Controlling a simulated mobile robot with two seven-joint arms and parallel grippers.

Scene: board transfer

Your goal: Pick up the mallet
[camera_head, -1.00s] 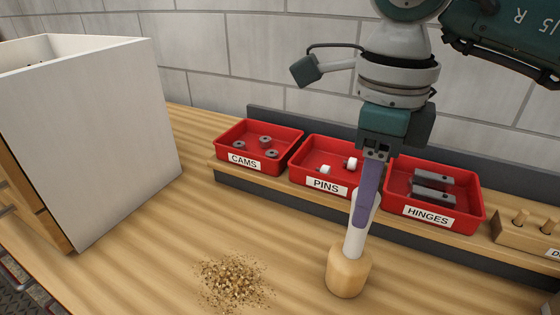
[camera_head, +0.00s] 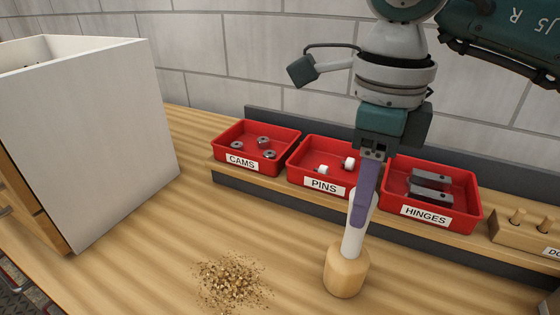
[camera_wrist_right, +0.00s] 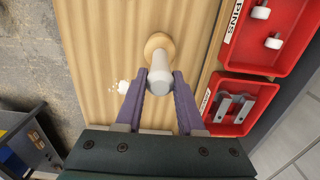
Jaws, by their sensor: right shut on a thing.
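The mallet (camera_head: 346,273) has a pale wooden head at the bottom and a light grey-white handle rising from it. It is close to upright, head down, over the bench in front of the pins and hinges bins. I cannot tell whether its head touches the bench. My right gripper (camera_head: 360,212) has its purple fingers shut around the upper handle. In the right wrist view the mallet handle (camera_wrist_right: 160,80) lies between the two fingertips (camera_wrist_right: 160,84), with the round head beyond. My left gripper is not in view.
Red bins for cams (camera_head: 240,161), pins (camera_head: 323,187) and hinges (camera_head: 411,212) stand in a row behind the mallet. A pile of wood shavings (camera_head: 231,283) lies left of it. A white cabinet (camera_head: 100,140) stands at left. A dowel block (camera_head: 520,236) is at right.

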